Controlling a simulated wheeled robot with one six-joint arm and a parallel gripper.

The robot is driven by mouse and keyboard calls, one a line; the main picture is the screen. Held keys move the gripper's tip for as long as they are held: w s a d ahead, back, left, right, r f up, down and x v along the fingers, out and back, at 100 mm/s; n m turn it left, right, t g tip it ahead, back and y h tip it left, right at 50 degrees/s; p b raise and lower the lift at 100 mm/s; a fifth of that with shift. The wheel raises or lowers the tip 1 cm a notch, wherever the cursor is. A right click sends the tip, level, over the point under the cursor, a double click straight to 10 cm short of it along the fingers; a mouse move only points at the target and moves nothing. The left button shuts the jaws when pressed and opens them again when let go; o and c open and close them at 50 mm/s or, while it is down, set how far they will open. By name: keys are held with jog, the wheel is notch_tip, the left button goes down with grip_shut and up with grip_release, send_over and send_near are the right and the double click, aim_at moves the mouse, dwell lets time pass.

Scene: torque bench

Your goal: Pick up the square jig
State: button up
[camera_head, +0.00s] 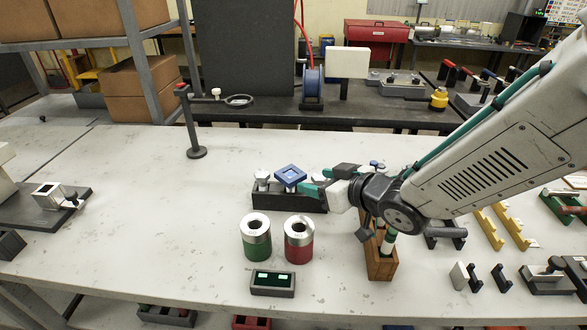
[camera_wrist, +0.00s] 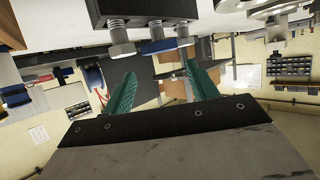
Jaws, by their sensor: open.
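Green (camera_head: 256,243) and red (camera_head: 299,241) cylinders stand in front. A wooden block (camera_head: 381,265) is below my arm. A ring stand (camera_head: 193,125) stands behind left.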

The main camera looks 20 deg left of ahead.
aim_at(291, 175)
jog(key=x, duration=0.8)
jog(key=shift+a, duration=0.1)
jog(key=shift+c, duration=0.4)
jog(key=c, duration=0.5)
